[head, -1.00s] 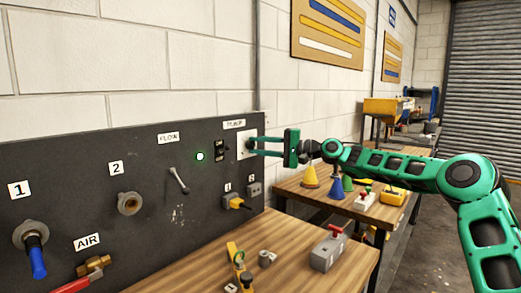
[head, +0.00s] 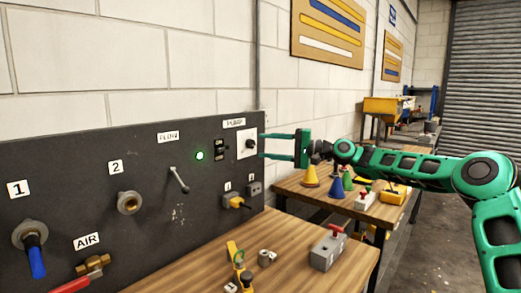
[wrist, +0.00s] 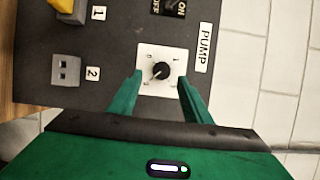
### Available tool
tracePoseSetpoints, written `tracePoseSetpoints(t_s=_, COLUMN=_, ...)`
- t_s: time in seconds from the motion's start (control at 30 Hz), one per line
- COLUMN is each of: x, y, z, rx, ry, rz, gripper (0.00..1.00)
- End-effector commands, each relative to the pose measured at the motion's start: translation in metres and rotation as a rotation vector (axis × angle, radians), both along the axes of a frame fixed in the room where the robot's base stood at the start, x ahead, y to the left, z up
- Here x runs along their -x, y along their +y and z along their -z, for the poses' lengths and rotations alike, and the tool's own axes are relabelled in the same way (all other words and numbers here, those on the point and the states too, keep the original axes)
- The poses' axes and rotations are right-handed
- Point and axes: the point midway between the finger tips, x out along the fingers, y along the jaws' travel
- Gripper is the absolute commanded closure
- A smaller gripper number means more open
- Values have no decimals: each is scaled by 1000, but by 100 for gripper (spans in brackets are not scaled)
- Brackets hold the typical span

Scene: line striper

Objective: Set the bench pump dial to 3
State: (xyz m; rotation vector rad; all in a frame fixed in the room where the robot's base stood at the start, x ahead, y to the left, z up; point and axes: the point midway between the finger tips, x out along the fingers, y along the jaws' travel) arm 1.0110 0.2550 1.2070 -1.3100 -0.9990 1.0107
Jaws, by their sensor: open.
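The pump dial (head: 249,143) is a black knob on a white plate at the right end of the dark panel, under the PUMP label (head: 234,123). In the wrist view the dial (wrist: 161,71) shows a white pointer mark toward the lower left. The small marks around it are too blurred to read. My gripper (head: 263,146) is open and empty, its green fingers pointing at the plate from a short distance. In the wrist view its fingertips (wrist: 160,81) lie either side of the knob, apart from it.
An ON/OFF switch (head: 219,151) and a lit green light (head: 199,156) are left of the dial. Sockets with a yellow plug (head: 234,202) sit below it. A wooden bench (head: 305,250) holds a grey box with a red handle (head: 328,250). Cones stand on the bench behind.

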Motion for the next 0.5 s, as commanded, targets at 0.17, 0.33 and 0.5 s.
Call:
tracePoseSetpoints(t_s=0.17, x=8, y=-35, z=1, rx=1, ry=1, rz=3, gripper=55)
tracePoseSetpoints(t_s=0.33, x=14, y=-58, z=1, rx=1, ry=1, rz=3, gripper=55)
tracePoseSetpoints(t_s=0.5, x=18, y=-68, z=1, rx=0, ry=1, rz=1, gripper=55)
